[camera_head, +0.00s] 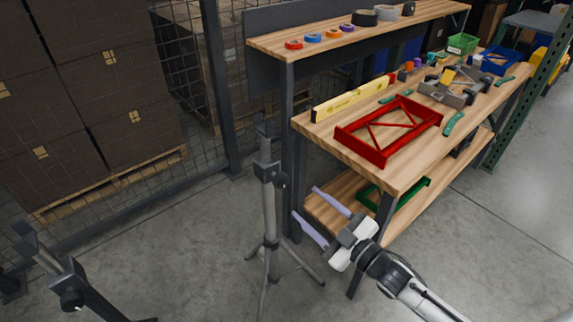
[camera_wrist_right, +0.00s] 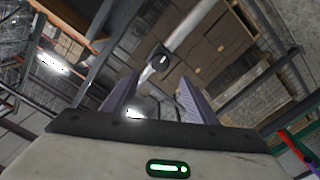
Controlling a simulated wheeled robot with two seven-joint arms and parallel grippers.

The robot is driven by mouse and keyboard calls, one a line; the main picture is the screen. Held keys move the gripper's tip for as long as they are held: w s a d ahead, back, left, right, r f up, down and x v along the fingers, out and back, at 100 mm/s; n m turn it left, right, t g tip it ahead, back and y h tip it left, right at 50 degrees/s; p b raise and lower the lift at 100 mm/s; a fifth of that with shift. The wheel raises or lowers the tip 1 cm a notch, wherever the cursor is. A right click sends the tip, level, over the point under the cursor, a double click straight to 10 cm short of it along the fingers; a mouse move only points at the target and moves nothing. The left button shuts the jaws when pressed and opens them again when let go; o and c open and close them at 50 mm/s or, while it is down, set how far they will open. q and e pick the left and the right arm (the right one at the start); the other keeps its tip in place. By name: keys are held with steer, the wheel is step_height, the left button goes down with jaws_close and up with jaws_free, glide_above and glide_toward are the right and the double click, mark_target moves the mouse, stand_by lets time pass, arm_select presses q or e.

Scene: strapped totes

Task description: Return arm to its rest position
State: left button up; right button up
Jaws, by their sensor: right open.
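My right gripper (camera_head: 304,201) reaches in from the lower right in the head view. Its two pale lilac fingers are spread and hold nothing. It is in front of the workbench's near left corner, beside the tripod stand (camera_head: 269,205). In the right wrist view, the gripper (camera_wrist_right: 152,86) shows both fingers apart with nothing gripped between them, and a pale pole with a dark clamp (camera_wrist_right: 160,59) appears beyond. My left gripper is not in view.
The wooden workbench (camera_head: 403,178) carries a red frame (camera_head: 390,155), a yellow level (camera_head: 350,98) and several tools. A green frame (camera_head: 407,205) lies on its lower shelf. Another dark stand (camera_head: 70,283) is at lower left. Stacked boxes (camera_head: 85,95) stand behind mesh. Open floor lies between.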

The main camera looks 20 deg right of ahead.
steer(key=s+a+f+m+g+h, duration=0.2)
steer(key=s+a+f+m+g, duration=0.1)
steer(key=s+f, duration=0.5)
steer(key=s+a+f+m+g+h, duration=0.1)
steer(key=s+a+f+m+g, duration=0.2)
steer(key=s, duration=1.2)
step_height(320, 180, down, 5)
steer(key=shift+f+m+g+h, duration=0.15)
steer(key=shift+m+g+h, duration=0.25)
steer(key=shift+m+g, duration=0.8)
steer(key=shift+a, duration=0.1)
